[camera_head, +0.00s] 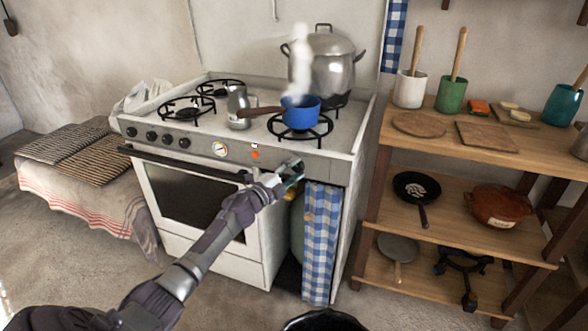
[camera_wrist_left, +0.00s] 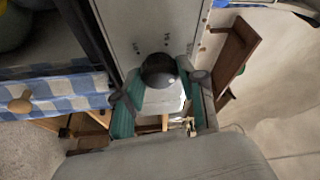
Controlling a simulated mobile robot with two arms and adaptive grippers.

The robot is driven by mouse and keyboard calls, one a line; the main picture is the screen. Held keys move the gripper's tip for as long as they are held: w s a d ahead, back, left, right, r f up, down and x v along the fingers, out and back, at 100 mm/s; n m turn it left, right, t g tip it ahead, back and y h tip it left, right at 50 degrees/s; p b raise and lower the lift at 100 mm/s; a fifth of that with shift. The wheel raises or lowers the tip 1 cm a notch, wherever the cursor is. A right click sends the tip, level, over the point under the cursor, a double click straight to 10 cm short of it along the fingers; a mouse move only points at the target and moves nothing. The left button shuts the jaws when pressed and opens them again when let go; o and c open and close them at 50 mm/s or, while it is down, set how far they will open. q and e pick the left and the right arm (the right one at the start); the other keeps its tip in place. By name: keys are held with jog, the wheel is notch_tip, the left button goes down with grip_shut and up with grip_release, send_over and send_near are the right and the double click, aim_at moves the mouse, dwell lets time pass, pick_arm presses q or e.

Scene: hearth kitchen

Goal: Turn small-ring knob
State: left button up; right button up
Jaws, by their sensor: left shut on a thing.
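The white stove (camera_head: 190,170) stands against the wall, with several black knobs (camera_head: 151,135) on the left of its front panel. My left gripper (camera_head: 290,177) is at the right end of that panel. In the left wrist view, a black round knob (camera_wrist_left: 158,70) shows at the panel, between the green-padded fingers of my left gripper (camera_wrist_left: 160,105), which is shut on it. Small marks show on the panel beside this knob. In the head view, the gripper hides this knob. My right gripper is in neither view.
A blue pan (camera_head: 301,112) with steam above it sits on the front right burner. A metal pot (camera_head: 332,65) stands behind it, and a small grey jug (camera_head: 238,108) to the left. A checked cloth (camera_head: 320,240) hangs below the gripper. A wooden shelf (camera_head: 470,160) stands at the right.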

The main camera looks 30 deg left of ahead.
pick_arm(q)
jog(key=shift+f, duration=0.1)
jog(key=o, duration=1.1)
jog(key=shift+o, duration=0.2)
jog(key=shift+s, duration=0.1)
jog(key=s+a+f, duration=0.1)
jog(key=s, duration=1)
jog(key=shift+s+a, duration=0.3)
jog(key=shift+a, duration=0.05)
